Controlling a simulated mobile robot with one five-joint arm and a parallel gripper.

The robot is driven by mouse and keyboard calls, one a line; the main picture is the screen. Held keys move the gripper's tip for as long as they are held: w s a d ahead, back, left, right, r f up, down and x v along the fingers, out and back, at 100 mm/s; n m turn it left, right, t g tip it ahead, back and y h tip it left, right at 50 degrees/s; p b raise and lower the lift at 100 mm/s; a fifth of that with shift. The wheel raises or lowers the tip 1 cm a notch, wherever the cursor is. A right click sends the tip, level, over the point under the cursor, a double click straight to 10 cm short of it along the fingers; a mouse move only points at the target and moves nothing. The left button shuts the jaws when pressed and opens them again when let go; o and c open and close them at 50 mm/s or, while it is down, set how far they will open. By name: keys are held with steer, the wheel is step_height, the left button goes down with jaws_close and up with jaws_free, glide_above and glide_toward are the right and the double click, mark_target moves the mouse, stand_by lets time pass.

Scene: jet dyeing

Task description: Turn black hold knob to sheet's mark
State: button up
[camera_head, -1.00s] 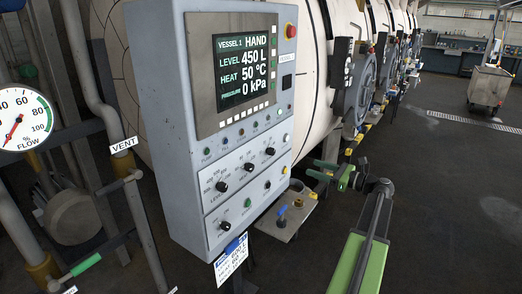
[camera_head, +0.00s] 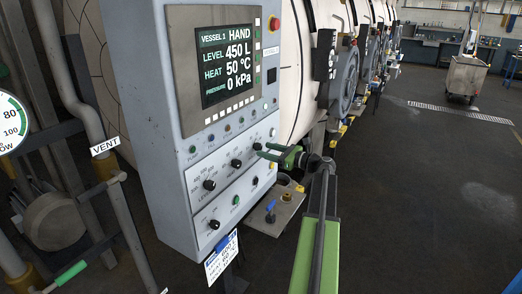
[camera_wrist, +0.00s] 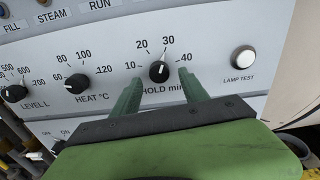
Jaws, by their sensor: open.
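The black hold knob (camera_wrist: 158,72) shows in the wrist view with its white pointer up and slightly right, close to the 30 on its minutes scale. My gripper (camera_wrist: 159,76) is open, its two green fingers on either side of the knob with gaps showing; contact is not visible. In the head view my gripper (camera_head: 266,150) is at the panel's right part, by the hold knob. The white sheet (camera_head: 221,260) hangs below the control panel (camera_head: 160,110); its writing is too small to read surely.
The heat knob (camera_wrist: 77,84) and level knob (camera_wrist: 14,93) are left of the hold knob, the lamp test button (camera_wrist: 243,59) right. The display (camera_head: 226,62) reads HAND, 450 L, 50 °C, 0 kPa. A metal shelf (camera_head: 262,222) juts out below.

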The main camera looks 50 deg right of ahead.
mark_target(258, 147)
steer(key=shift+x, duration=1.4)
jaws_close()
